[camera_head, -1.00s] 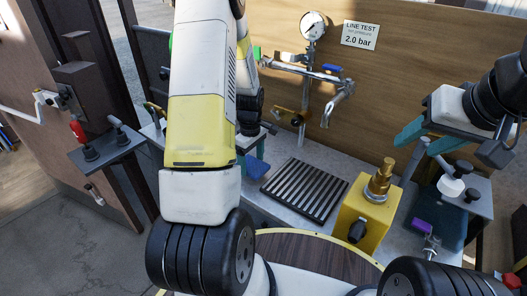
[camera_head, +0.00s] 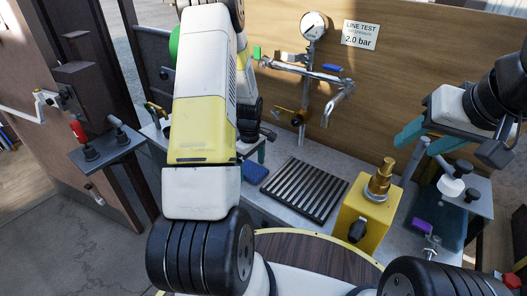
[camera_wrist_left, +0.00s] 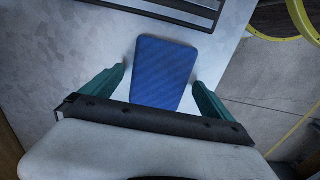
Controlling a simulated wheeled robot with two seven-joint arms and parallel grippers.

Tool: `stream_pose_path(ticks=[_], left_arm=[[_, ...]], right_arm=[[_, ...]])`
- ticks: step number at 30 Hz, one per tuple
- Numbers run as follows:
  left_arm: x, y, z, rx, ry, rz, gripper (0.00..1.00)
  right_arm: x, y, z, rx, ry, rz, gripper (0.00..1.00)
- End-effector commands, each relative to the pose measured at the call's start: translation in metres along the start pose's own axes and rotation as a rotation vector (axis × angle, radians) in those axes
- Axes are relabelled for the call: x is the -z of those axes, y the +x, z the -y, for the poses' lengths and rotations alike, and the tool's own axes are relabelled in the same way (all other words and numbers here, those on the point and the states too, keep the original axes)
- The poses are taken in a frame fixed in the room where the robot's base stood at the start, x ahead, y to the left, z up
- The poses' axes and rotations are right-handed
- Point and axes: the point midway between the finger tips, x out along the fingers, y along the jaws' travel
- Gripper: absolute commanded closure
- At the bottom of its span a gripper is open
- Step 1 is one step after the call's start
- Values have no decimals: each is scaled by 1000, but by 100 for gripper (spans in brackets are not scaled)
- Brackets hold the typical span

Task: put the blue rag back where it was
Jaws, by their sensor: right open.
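The blue rag (camera_head: 254,172) lies flat on the grey counter, just left of the black slatted grate. My left gripper (camera_wrist_left: 163,80) is open, with one teal finger on each side of the rag and a gap to each edge. In the head view my left arm hides most of that gripper. My right gripper (camera_head: 428,140) is open and empty, over the right part of the counter.
The slatted grate (camera_head: 305,190) is beside the rag. A yellow block with a brass fitting (camera_head: 368,208) and a purple block (camera_head: 421,225) stand to the right. A tap and pipes (camera_head: 340,95) with a gauge rise behind. The counter's front edge is close to the rag.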

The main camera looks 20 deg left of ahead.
Motion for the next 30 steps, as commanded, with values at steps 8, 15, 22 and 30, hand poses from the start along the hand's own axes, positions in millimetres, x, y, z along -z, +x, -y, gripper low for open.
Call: stream_pose_path(ticks=[8, 15, 22, 30], left_arm=[[0, -6, 0, -1, 0, -1, 2], [0, -48, -2, -5, 1, -3, 2], [0, -95, -1, -4, 0, -2, 2], [-2, -126, 0, -8, 12, -2, 2]], right_arm=[[0, 0, 0, 0, 0, 0, 52], [0, 0, 0, 0, 0, 0, 52], [0, 0, 0, 0, 0, 0, 52], [0, 0, 0, 0, 0, 0, 52]])
